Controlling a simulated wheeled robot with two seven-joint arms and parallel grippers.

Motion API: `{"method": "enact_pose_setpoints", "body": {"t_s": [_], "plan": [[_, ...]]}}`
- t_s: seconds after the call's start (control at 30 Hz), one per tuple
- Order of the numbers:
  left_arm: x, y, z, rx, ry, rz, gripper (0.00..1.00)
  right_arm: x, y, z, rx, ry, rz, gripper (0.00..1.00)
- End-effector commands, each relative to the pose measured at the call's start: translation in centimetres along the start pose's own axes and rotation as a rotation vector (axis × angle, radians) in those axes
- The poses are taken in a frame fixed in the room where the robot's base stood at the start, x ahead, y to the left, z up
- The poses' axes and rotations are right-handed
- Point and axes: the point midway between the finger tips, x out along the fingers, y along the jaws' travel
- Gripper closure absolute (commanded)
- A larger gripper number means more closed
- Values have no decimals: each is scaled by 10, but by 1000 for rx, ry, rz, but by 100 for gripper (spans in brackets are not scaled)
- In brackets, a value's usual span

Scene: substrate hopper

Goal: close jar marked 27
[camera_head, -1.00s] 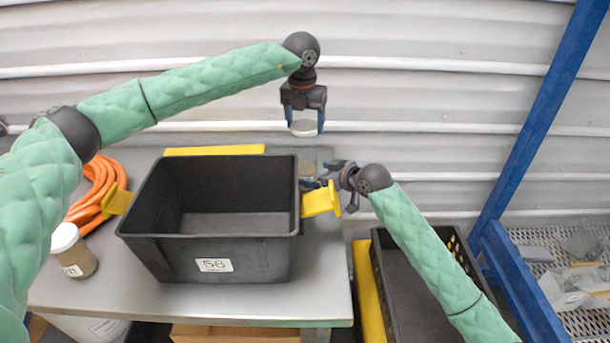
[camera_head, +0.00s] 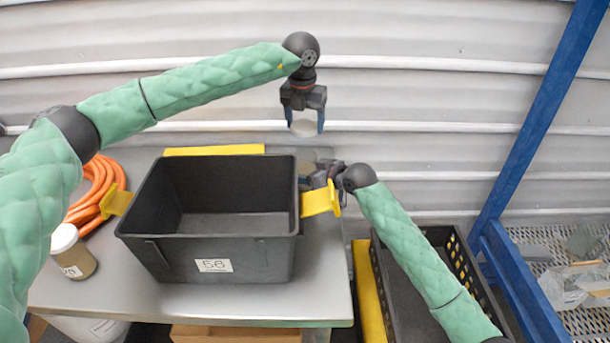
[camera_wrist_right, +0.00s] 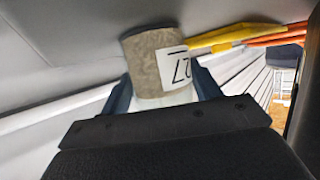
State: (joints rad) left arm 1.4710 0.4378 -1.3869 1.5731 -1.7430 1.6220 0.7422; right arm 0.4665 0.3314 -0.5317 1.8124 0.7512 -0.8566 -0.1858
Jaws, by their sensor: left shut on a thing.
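My left gripper (camera_head: 304,118) is shut on a pale round lid (camera_head: 304,128), held in the air above the table's back edge. The jar marked 27 (camera_wrist_right: 160,60), with brown contents and a white label, stands on the table behind the right wall of the black bin. In the head view it is partly hidden by the bin and my right gripper (camera_head: 320,173). In the right wrist view the jar lies between the two blue fingers of my right gripper (camera_wrist_right: 162,88). I cannot tell whether the fingers press on it.
A black bin (camera_head: 220,262) labelled 56 with yellow handles fills the table's middle. A white-lidded jar (camera_head: 72,252) and an orange hose (camera_head: 92,190) are at left. A black crate (camera_head: 400,290) stands right of the table, near a blue post (camera_head: 540,120). The front strip of table is clear.

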Motion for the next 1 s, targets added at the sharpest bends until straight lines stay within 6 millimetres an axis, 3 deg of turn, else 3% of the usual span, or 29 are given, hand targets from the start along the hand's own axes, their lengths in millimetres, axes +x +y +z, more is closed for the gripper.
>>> {"method": "enact_pose_setpoints", "body": {"t_s": [0.1,0.27,0.6,1.0], "plan": [[0,0,0,0,0,0,52,0,0,0,0,0,0,78],[8,0,-1,0,1,0,52,0,0,0,0,0,0,78],[46,-1,-6,0,-2,2,52,0,0,0,0,0,0,78],[49,-1,-7,0,-3,1,52,0,0,0,0,-1,0,78]]}}
